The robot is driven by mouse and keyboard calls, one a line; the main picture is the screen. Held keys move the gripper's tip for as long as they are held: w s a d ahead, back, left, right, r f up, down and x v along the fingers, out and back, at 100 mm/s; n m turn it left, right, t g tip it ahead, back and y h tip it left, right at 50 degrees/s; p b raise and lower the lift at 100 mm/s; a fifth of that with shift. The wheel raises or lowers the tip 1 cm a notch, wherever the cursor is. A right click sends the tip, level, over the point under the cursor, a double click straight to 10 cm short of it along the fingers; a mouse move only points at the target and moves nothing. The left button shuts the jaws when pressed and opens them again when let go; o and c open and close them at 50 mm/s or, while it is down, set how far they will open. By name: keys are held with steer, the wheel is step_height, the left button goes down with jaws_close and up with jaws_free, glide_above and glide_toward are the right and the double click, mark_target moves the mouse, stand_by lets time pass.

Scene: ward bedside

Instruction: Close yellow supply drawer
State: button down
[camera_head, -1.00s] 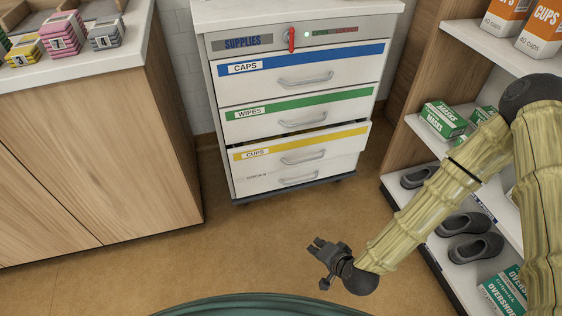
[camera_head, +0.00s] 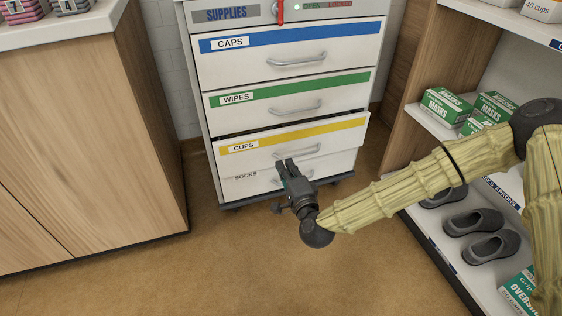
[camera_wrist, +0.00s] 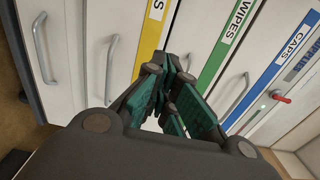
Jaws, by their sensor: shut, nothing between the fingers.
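The yellow-striped drawer (camera_head: 335,135), labelled CUPS, is the third one down in the white supply cabinet. It stands out a little, with a dark gap above its front. In the wrist view its yellow stripe (camera_wrist: 152,32) and its handle (camera_wrist: 109,62) are left of my fingers. My gripper (camera_head: 284,164) is shut and empty, in front of the lower part of this drawer near its handle. It hides part of the SOCKS drawer behind it. I cannot tell whether the fingertips touch the drawer front.
The blue CAPS drawer (camera_head: 350,48) and green WIPES drawer (camera_head: 345,92) above look shut. The SOCKS drawer (camera_head: 240,187) is below. A wooden cabinet (camera_head: 90,140) stands at left. A shelf unit with mask boxes (camera_head: 445,105) and grey shoes (camera_head: 472,222) stands at right. Floor between is clear.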

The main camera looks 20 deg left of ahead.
mark_target(270, 135)
steer(key=b+x, duration=0.2)
steer(key=x, duration=0.3)
steer(key=b+x, duration=0.3)
steer(key=x, duration=0.3)
steer(key=shift+w+a+f, duration=0.2)
steer(key=shift+w+a+r, duration=0.15)
steer(key=shift+w+a, duration=0.2)
steer(key=shift+w, duration=0.2)
steer(key=shift+w, duration=0.1)
